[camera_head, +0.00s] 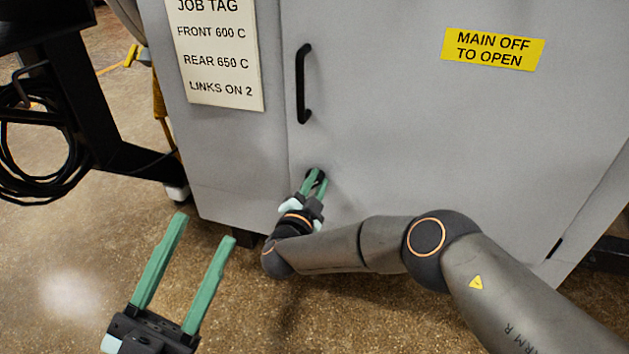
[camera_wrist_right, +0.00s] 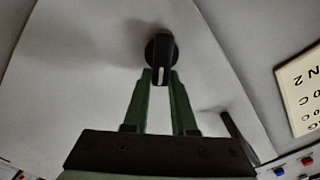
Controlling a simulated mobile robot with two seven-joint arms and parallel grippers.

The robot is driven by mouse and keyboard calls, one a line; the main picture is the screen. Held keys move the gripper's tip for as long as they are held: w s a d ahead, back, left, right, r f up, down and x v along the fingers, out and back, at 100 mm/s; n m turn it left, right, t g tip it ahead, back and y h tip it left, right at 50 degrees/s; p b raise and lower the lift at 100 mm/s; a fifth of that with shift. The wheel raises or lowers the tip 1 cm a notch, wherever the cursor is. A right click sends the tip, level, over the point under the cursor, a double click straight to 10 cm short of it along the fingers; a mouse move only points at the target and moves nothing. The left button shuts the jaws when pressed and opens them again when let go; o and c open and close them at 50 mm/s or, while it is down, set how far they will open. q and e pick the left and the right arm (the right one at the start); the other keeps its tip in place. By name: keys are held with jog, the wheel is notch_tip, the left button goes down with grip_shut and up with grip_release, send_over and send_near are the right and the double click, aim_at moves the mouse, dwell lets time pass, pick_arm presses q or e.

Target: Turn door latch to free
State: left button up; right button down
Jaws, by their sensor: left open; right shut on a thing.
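The door latch (camera_wrist_right: 160,47) is a small dark round knob with a black bar and a white mark, on the grey cabinet door (camera_head: 400,130). In the head view the latch (camera_head: 316,176) is low on the door, below the handle, and partly hidden by the gripper. My right gripper (camera_head: 314,183) has its green fingers at the latch. In the right wrist view the right gripper (camera_wrist_right: 161,80) is shut on the lower end of the latch's bar, where the white mark shows. My left gripper (camera_head: 207,228) is open and empty above the floor at lower left.
A black vertical door handle (camera_head: 302,84) is above the latch. A job tag (camera_head: 214,52) and a yellow "MAIN OFF TO OPEN" label (camera_head: 493,48) are on the cabinet. A dark frame with coiled cables (camera_head: 38,122) stands at left. The floor around my left gripper is clear.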

jog(key=shift+s+d+f+m, duration=0.1)
jog(key=shift+f+m, duration=0.1)
jog(key=shift+m, duration=0.95)
jog(key=shift+d+f+m, duration=0.1)
jog(key=shift+f+m, duration=0.15)
jog(key=shift+m, duration=0.85)
jog(key=shift+s+d+f+m, duration=0.1)
jog(key=shift+f+m, duration=0.1)
jog(key=shift+m, duration=0.95)
jog(key=shift+a, duration=0.1)
jog(key=c, duration=0.7)
grip_release()
jog(key=shift+w, duration=0.1)
jog(key=p+v, duration=0.4)
jog(key=v, duration=0.8)
jog(key=shift+s, duration=0.3)
